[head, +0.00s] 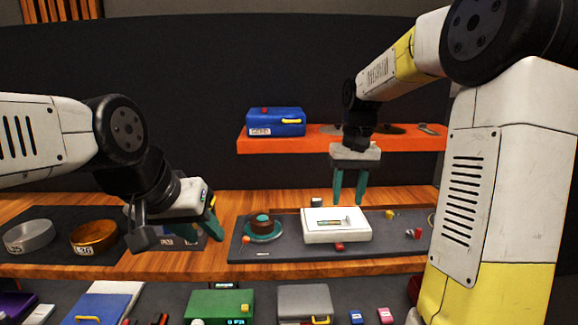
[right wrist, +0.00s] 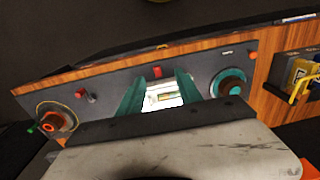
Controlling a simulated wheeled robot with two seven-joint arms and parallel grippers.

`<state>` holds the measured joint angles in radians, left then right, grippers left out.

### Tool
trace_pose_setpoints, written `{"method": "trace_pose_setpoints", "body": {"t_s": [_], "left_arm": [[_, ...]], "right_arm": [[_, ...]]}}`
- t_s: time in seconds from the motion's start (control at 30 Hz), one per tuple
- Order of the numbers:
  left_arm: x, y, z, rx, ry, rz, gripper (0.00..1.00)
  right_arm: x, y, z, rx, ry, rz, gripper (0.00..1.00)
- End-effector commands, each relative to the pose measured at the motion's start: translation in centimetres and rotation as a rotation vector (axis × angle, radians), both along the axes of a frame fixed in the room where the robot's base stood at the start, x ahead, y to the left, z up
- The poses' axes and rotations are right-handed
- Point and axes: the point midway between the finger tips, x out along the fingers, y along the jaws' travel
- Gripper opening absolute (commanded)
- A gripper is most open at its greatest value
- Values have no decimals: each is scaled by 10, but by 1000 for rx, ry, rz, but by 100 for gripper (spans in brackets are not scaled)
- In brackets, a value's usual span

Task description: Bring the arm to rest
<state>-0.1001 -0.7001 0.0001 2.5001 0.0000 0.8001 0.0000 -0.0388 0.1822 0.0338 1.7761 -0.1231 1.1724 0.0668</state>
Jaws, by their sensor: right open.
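My right gripper (head: 349,200) hangs with its teal fingers pointing down and apart, empty, above a white box-like panel (head: 312,235) with a small display on its top. In the right wrist view the open fingers (right wrist: 158,82) frame the white panel (right wrist: 151,104) behind them; much of it is hidden. My left gripper (head: 213,217) is at the left over the wooden table's front part, tilted down to the right. Its fingers overlap from this side, so its opening is unclear; I see nothing held in it.
A dark grey mat (head: 290,249) carries the white panel, a brown and teal round device (head: 263,226) and small coloured pieces. An orange shelf (head: 310,144) behind holds a blue box (head: 275,122). Two bowls (head: 94,236) stand left; several boxes lie in front.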

Motion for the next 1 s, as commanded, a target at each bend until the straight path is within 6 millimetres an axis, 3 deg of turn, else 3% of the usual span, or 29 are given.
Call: {"method": "trace_pose_setpoints", "body": {"t_s": [0.03, 0.2, 0.37, 0.5, 0.7, 1.0], "left_arm": [[0, 0, 0, 0, 0, 0, 36], [0, 0, 0, 0, 0, 0, 36], [0, 0, 0, 0, 0, 0, 36], [0, 0, 0, 0, 0, 0, 36], [0, 0, 0, 0, 0, 0, 36], [0, 0, 0, 0, 0, 0, 36]], "right_arm": [[-19, 1, 14, 10, -47, 1, 42], [-76, 3, 41, 49, -190, 1, 42], [-130, 7, 51, 86, -325, -1, 42], [-169, 10, 47, 116, -427, -5, 42], [-197, 14, 38, 140, -509, -7, 42], [-202, 15, 36, 145, -523, -7, 42]]}}
